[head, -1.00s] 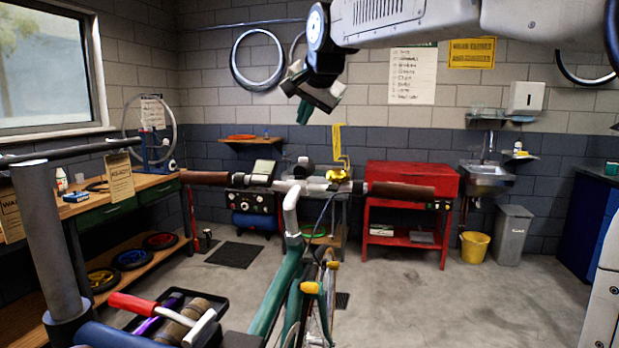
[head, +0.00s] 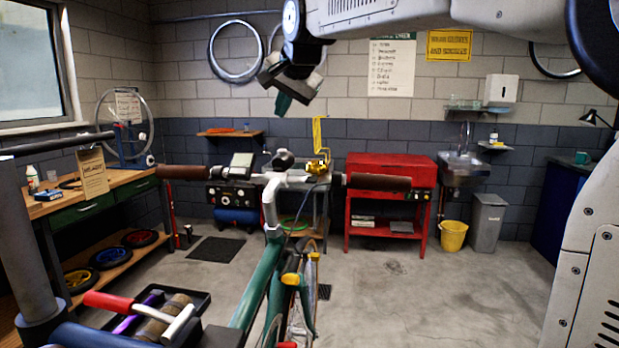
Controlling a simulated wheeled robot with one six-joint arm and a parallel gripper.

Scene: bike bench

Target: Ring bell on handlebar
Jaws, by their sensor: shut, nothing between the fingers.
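The green bike's handlebar (head: 272,181) runs across the middle of the head view, with brown grips at both ends. A yellow, brass-coloured bell (head: 317,168) sits on the bar just right of the stem. A dark round piece (head: 284,160) and a small boxy device (head: 241,165) are also on or near the bar; I cannot tell exactly how they are fixed. My gripper (head: 283,104) hangs at the upper middle, pointing down, above the bar and up-left of the bell. It is shut, empty and apart from the bell.
A clamp stand (head: 34,240) and a tool tray (head: 190,301) stand close at the left. A wooden workbench (head: 110,195) lines the left wall. A red cabinet (head: 385,168) and yellow bucket (head: 453,235) are at the back. The floor at right is open.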

